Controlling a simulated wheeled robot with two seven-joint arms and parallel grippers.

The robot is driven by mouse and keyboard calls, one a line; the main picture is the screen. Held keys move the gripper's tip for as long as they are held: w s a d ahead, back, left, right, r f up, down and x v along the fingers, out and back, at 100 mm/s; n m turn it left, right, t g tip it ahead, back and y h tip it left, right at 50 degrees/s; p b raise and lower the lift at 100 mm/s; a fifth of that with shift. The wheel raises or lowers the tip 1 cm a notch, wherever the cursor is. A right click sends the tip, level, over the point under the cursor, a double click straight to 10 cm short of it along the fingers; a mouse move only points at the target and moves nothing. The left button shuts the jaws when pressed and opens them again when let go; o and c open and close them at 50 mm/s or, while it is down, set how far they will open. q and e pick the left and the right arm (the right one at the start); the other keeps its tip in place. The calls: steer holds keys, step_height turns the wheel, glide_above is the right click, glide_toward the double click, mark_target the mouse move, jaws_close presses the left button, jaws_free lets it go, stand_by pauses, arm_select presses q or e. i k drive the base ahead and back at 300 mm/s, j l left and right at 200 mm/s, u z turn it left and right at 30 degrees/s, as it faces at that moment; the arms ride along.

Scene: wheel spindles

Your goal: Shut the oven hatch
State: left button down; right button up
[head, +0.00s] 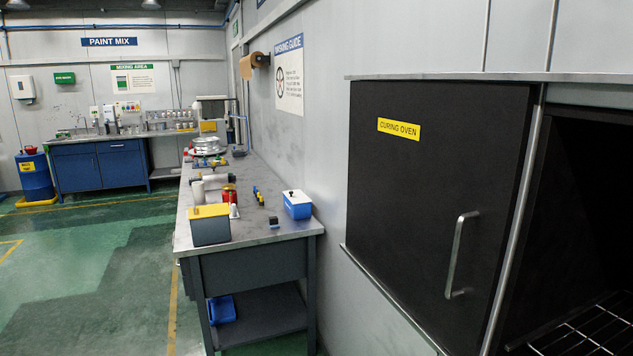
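The oven hatch (425,210) is a large flat black panel on the right side of the head view. It carries a yellow "CURING OVEN" label (399,129) and an upright silver bar handle (456,255) near its right edge. The panel sits to the left of the oven opening (590,220), between an upper ledge and a lower metal rail. The opening is uncovered and dark inside, with a wire rack (595,330) low in it. Its right part is cut off by the picture edge. Neither of my grippers is in view.
A workbench (255,258) stands along the wall left of the oven, with a blue box (297,204), a yellow-topped box (210,225) and other small items on it. A blue drum (35,177) and cabinets stand far left. The green floor (90,270) is clear at left.

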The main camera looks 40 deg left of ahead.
mark_target(435, 169)
steer(key=u, duration=1)
steer(key=i+j+u, duration=0.15)
steer(key=i+u, duration=0.2)
steer(key=i, duration=0.3)
